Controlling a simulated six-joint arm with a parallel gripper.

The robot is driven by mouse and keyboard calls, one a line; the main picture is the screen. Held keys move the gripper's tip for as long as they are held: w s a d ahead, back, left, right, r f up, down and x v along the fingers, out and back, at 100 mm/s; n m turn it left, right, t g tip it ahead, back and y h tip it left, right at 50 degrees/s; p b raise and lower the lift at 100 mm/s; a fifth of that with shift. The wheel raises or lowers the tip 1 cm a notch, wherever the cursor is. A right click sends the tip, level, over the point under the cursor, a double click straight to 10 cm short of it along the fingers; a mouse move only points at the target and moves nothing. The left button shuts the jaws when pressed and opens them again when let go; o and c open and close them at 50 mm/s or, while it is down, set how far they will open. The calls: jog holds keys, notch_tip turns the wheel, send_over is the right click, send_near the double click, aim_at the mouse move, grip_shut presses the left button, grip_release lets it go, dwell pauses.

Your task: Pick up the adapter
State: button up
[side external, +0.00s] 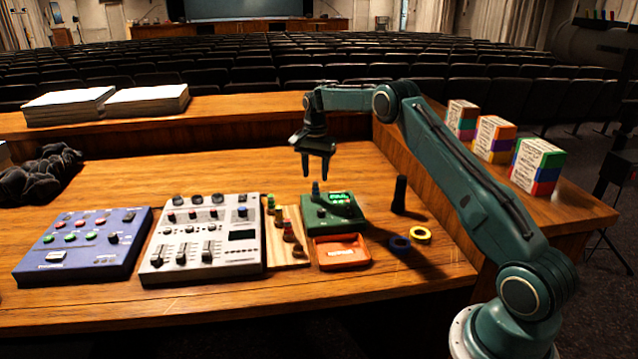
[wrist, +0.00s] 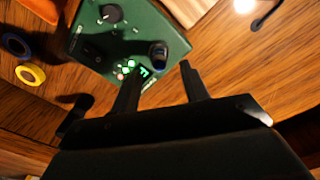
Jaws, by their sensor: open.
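My gripper (side external: 316,179) is open and points down above the green device (side external: 350,212). No object shows between its fingers in the wrist view (wrist: 160,72). A small dark upright piece (side external: 316,188) stands on the device's back left corner, just below the fingertips; it also shows in the wrist view (wrist: 158,55), just beyond the fingertips. It may be the adapter, but no label confirms this. Several small pegs with coloured bands (side external: 288,232) stand on a wooden board (side external: 297,260) left of the device. The green device has a lit display and a knob (wrist: 112,13).
An orange tray (side external: 340,252) sits in front of the green device. A black upright cylinder (side external: 400,194), a yellow ring (side external: 420,235) and a blue ring (side external: 400,244) are to its right. A white mixer (side external: 200,245) and a blue mixer (side external: 82,245) fill the left.

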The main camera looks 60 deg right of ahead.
aim_at(316, 182)
jog(key=shift+f, duration=2.45)
grip_shut()
